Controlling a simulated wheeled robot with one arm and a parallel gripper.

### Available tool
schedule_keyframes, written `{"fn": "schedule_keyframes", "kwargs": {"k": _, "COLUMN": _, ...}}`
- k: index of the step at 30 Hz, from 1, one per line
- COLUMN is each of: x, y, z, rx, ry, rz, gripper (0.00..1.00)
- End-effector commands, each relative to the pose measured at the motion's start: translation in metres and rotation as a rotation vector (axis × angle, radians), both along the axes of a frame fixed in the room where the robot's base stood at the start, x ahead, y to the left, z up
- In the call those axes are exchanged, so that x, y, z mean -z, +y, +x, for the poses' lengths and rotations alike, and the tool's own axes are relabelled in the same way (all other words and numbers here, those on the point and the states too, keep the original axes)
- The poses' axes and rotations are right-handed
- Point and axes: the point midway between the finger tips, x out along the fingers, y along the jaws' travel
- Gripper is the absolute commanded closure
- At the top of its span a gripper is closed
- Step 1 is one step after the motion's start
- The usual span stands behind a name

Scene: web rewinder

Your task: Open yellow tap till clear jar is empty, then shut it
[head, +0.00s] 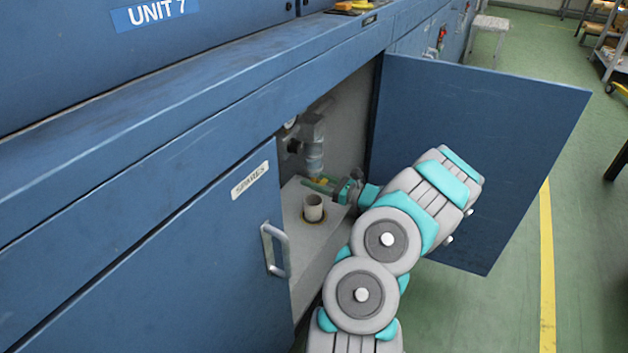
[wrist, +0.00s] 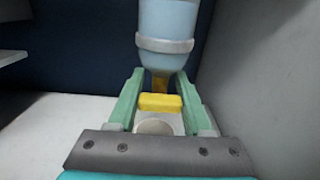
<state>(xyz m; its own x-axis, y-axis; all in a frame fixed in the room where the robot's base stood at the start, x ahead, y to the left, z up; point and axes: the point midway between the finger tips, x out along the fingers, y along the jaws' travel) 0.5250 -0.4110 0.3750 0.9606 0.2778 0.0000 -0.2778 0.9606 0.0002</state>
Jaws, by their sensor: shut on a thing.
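A clear jar (head: 314,158) hangs inside the open cabinet, above the shelf. In the wrist view the jar (wrist: 166,36) looks pale blue, with a lighter band around its lower part; I cannot tell its liquid level. The yellow tap (wrist: 160,102) sits below the jar's neck, and a bit of yellow shows in the head view. My gripper (wrist: 158,100) is shut on the tap, one green finger on each side. In the head view my gripper (head: 322,186) reaches in from the right. I cannot see whether liquid is flowing.
A pale cup-like cylinder (head: 313,208) stands upright on the cabinet shelf (head: 318,242), with a yellowish ring at its base. The blue door (head: 480,140) stands open on the right. A closed door labelled SPARES (head: 190,260) has a handle (head: 275,250) left of the opening.

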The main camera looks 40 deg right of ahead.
Motion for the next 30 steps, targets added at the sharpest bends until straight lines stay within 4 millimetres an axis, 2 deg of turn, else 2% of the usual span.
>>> {"fn": "schedule_keyframes", "kwargs": {"k": 1, "x": 0.0000, "y": -0.0001, "z": 0.0000, "rx": 0.000, "ry": 0.000, "rz": 0.000, "gripper": 0.62}}
{"fn": "schedule_keyframes", "kwargs": {"k": 11, "x": 0.0001, "y": 0.0000, "z": 0.0000, "rx": 0.000, "ry": 0.000, "rz": 0.000, "gripper": 0.99}}
{"fn": "schedule_keyframes", "kwargs": {"k": 17, "x": 0.0003, "y": 0.0003, "z": 0.0003, "rx": -0.001, "ry": -0.004, "rz": -0.013, "gripper": 1.00}}
{"fn": "schedule_keyframes", "kwargs": {"k": 30, "x": 0.0003, "y": 0.0006, "z": 0.0008, "rx": 0.000, "ry": -0.069, "rz": -0.239, "gripper": 1.00}}
